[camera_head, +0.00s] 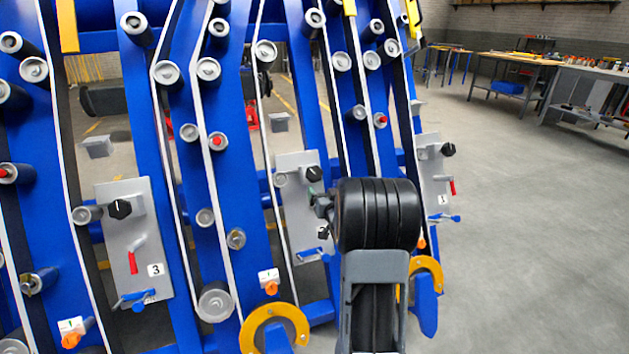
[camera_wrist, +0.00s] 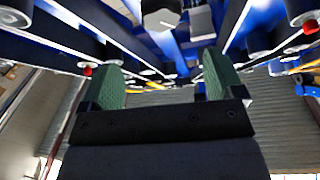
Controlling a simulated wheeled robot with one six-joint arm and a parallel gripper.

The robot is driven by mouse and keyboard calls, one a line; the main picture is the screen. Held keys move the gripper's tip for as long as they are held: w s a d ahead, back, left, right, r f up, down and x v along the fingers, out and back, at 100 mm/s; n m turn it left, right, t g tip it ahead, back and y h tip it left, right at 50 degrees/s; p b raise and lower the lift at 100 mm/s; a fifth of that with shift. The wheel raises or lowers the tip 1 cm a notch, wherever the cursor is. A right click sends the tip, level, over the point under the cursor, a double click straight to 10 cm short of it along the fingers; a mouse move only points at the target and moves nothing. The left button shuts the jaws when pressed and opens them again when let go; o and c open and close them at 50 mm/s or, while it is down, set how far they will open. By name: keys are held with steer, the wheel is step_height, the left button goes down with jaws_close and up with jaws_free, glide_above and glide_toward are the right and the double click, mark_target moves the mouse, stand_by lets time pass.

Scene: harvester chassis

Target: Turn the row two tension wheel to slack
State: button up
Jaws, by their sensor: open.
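Grey panels stand on the blue frame. The left panel (camera_head: 120,235) has a black knob (camera_head: 120,208), a red-handled lever (camera_head: 133,262), a blue handle (camera_head: 137,299) and a label "3". The middle panel (camera_head: 295,215) has a black knob (camera_head: 313,173); my arm hides part of it and I cannot read a number. I see no label "2" and cannot tell which part is the row two tension wheel. My gripper (camera_head: 320,207) is by the middle panel. In the wrist view its green-padded fingers (camera_wrist: 163,80) are apart, with nothing between them.
Blue uprights carry belts and several grey rollers (camera_head: 208,69) close around my gripper. Yellow-orange ring guards (camera_head: 275,327) sit low on the frame. Workbenches (camera_head: 512,80) stand at the back right. The floor (camera_head: 530,230) on the right is clear.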

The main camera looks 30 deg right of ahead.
mark_target(315, 175)
steer(key=b+x, duration=0.1)
steer(key=x, duration=1)
steer(key=shift+w+b, duration=0.35)
steer(key=shift+w, duration=0.05)
steer(key=c, duration=0.9)
